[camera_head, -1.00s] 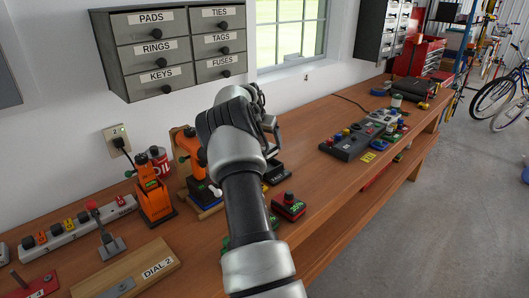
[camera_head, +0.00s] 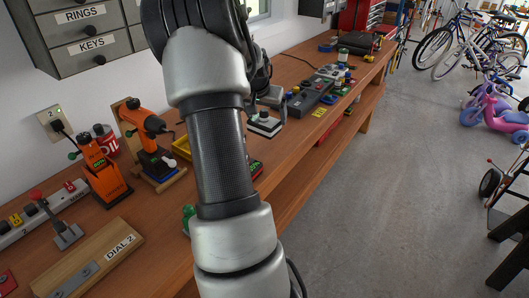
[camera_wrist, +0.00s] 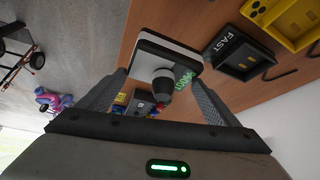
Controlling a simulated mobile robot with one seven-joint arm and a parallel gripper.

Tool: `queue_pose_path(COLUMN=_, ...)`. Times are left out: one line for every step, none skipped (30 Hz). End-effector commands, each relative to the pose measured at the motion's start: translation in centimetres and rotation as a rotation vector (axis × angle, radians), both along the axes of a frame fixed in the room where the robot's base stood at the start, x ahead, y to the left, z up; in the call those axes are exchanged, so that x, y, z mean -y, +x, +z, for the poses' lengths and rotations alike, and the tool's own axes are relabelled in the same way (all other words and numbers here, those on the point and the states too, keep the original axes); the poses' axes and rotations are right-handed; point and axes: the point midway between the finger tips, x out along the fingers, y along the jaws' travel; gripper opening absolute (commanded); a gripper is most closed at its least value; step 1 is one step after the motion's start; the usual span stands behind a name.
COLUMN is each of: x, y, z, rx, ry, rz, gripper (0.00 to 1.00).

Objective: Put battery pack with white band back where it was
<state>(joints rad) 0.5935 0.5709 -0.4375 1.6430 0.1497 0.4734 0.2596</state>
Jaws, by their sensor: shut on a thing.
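The battery pack with white band (camera_head: 264,126) is held off the bench in my gripper (camera_head: 266,104), right of my arm in the head view. In the wrist view the pack (camera_wrist: 165,52) has a dark face, a white band and a grey knob, with a green readout beside the knob. My gripper (camera_wrist: 158,92) is shut on it, one finger on each side. A black dock marked FAST (camera_wrist: 240,54) lies on the bench beside the pack in the wrist view; its recess looks empty. My arm hides part of the bench in the head view.
A yellow tray (camera_wrist: 285,20) stands beside the dock. An orange drill (camera_head: 141,118) on a stand, an orange tool (camera_head: 101,172) and the DIAL 2 board (camera_head: 90,255) are on the left. A red battery pack (camera_head: 257,168) is partly behind my arm. Control boxes (camera_head: 311,96) stand farther along.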

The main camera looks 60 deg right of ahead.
Motion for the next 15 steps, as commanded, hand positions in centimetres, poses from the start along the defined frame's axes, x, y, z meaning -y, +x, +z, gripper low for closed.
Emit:
queue_pose_path(x=-0.1, y=-0.3, z=-0.8, rx=-0.001, ry=0.002, rz=-0.001, gripper=0.27)
queue_pose_path(x=-0.1, y=-0.4, z=-1.3, rx=-0.002, ry=0.003, rz=-0.002, gripper=0.27)
queue_pose_path(x=-0.1, y=-0.4, z=-2.1, rx=-0.002, ry=0.002, rz=-0.002, gripper=0.27)
queue_pose_path(x=-0.2, y=-0.4, z=-2.8, rx=-0.004, ry=0.003, rz=-0.001, gripper=0.27)
queue_pose_path(x=-0.1, y=-0.4, z=-3.3, rx=-0.003, ry=0.002, rz=-0.001, gripper=0.27)
queue_pose_path(x=-0.2, y=-0.4, z=-4.0, rx=-0.003, ry=0.003, rz=-0.001, gripper=0.27)
queue_pose_path(x=-0.1, y=-0.4, z=-4.5, rx=-0.003, ry=0.002, rz=-0.001, gripper=0.27)
queue_pose_path(x=-0.1, y=-0.4, z=-4.9, rx=-0.002, ry=0.002, rz=-0.002, gripper=0.27)
queue_pose_path(x=-0.1, y=-0.3, z=-5.3, rx=-0.002, ry=0.002, rz=-0.002, gripper=0.27)
queue_pose_path(x=-0.1, y=-0.3, z=-5.5, rx=0.000, ry=0.000, rz=-0.001, gripper=0.27)
queue_pose_path(x=0.0, y=-0.3, z=-5.7, rx=0.000, ry=0.000, rz=-0.001, gripper=0.27)
queue_pose_path(x=0.0, y=-0.3, z=-6.0, rx=0.000, ry=-0.001, rz=-0.001, gripper=0.27)
queue_pose_path(x=0.0, y=-0.3, z=-6.2, rx=0.000, ry=0.000, rz=-0.001, gripper=0.27)
queue_pose_path(x=-0.1, y=-0.3, z=-6.4, rx=-0.001, ry=0.001, rz=0.000, gripper=0.27)
queue_pose_path(x=-0.1, y=-0.3, z=-6.8, rx=-0.001, ry=0.002, rz=0.000, gripper=0.27)
